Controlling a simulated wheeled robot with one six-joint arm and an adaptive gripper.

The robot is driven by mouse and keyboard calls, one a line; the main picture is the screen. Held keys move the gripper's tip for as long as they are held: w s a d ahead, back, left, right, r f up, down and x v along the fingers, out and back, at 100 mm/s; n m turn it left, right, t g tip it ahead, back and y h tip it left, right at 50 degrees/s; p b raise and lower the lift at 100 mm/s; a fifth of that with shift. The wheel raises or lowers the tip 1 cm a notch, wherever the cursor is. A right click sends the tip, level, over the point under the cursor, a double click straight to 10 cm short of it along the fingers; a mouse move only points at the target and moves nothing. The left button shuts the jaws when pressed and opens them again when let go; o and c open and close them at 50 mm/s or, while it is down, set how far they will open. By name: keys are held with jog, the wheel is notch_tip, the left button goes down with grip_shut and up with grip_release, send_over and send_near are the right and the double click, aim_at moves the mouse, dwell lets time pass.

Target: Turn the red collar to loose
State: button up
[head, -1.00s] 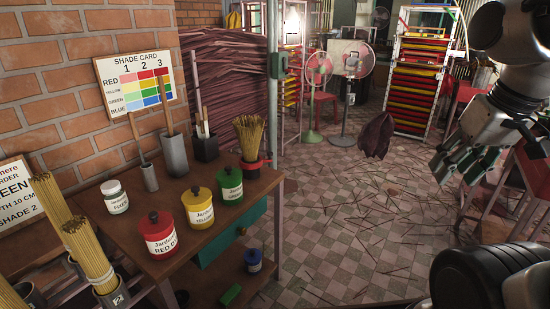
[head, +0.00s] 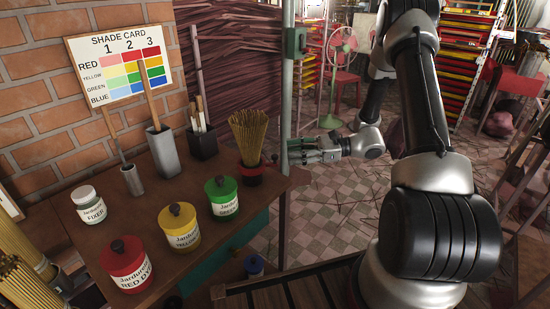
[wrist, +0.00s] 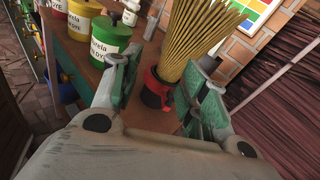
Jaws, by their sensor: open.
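The red collar (head: 251,169) sits around a dark holder with a bundle of tan incense sticks (head: 246,136), at the right corner of the wooden table. A small red tab (head: 272,160) sticks out from it toward my gripper. My gripper (head: 294,151) is open and empty, level beside the table corner, just right of the collar. In the wrist view, the red collar (wrist: 154,78) and sticks (wrist: 200,35) appear ahead between the open fingers of my gripper (wrist: 160,74). The fingers look apart from the collar; whether one touches the tab cannot be told.
Green (head: 222,197), yellow (head: 179,228) and red (head: 126,266) dye jars stand on the table (head: 150,205) left of the collar. A dark cup of tools (head: 202,143) stands behind. A grey post (head: 287,85) rises close behind my gripper. Tiled floor lies to the right.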

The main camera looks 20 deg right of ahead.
aim_at(275, 156)
notch_tip(275, 156, down, 5)
jog(key=w+d+m+t, duration=0.2)
jog(key=w+m+t, duration=0.1)
jog(key=m, duration=0.1)
jog(key=shift+t, duration=0.3)
jog(key=shift+f+x, duration=0.1)
jog(key=shift+x, duration=1.8)
jog(key=shift+f+x, duration=0.15)
jog(key=shift+x, duration=1.75)
grip_shut()
